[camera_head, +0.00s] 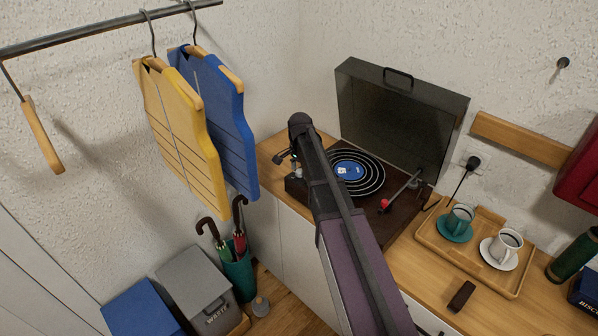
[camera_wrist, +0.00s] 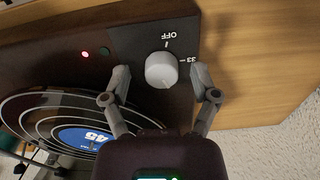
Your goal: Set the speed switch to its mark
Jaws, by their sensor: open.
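The speed switch is a round white knob (camera_wrist: 161,70) on a dark plate at the turntable's corner in the wrist view. White "OFF" and "33" labels are printed beside it, each with a tick. I cannot tell which way the knob points. My gripper (camera_wrist: 160,76) is open, with one grey finger on each side of the knob and a gap showing on both sides. In the head view, my gripper (camera_head: 289,164) is at the turntable's left end. The turntable (camera_head: 400,208) holds a black record (camera_head: 372,180) with a blue label. My arm hides part of it there.
The turntable's lid (camera_head: 395,115) stands open behind it. A red light (camera_wrist: 85,54) glows near the knob. A tray (camera_head: 430,240) with two cups is to the right. Yellow and blue garments (camera_head: 180,130) hang at the left.

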